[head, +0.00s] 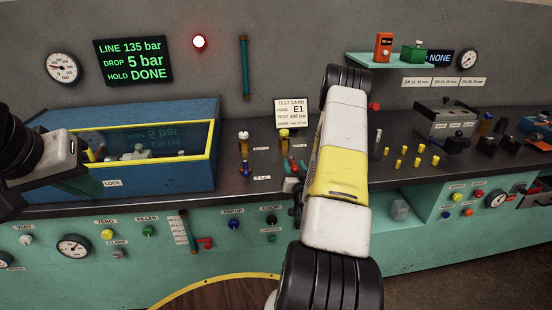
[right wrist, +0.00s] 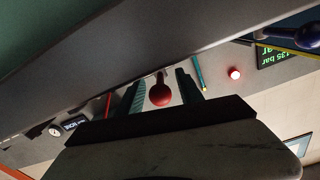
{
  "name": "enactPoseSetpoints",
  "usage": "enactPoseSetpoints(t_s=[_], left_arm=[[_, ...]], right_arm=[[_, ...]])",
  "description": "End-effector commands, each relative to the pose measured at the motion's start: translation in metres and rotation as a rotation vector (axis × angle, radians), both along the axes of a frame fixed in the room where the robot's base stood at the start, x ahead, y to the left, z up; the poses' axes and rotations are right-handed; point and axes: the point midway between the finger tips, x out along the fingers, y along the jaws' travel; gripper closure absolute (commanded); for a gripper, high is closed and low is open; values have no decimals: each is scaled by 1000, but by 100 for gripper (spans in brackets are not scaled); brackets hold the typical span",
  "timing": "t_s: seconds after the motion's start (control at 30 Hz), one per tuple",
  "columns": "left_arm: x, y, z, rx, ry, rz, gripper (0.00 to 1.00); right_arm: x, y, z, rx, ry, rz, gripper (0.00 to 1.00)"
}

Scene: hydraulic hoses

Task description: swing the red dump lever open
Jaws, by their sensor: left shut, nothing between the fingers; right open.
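The red ball knob of a lever (right wrist: 160,93) shows in the right wrist view, on a short stem. It lies between the two fingers of my right gripper (right wrist: 160,90), which are open with gaps at both sides. I cannot tell whether the fingers touch the knob. My left gripper (head: 76,150) is at the left edge of the head view, over the blue box, its fingertips hard to make out.
The blue box with a yellow-rimmed window (head: 200,170) stands on the left of the bench. A test card (head: 291,113), small valves (head: 243,143) and yellow pegs (head: 402,150) stand near the right arm. A display (head: 135,61) reads LINE 135 bar, DROP 5 bar, HOLD DONE.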

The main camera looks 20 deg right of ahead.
Motion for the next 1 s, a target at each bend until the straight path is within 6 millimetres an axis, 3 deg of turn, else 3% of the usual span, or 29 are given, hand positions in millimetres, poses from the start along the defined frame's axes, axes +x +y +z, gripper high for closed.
enactPoseSetpoints(t_s=[0.13,0.37,1.0], left_arm=[[0,0,0,0,0,0,100],[0,0,0,0,0,0,100],[0,0,0,0,0,0,100]], right_arm=[[0,0,0,0,0,0,56],[0,0,0,0,0,0,100],[-1,0,0,0,1,0,100]])
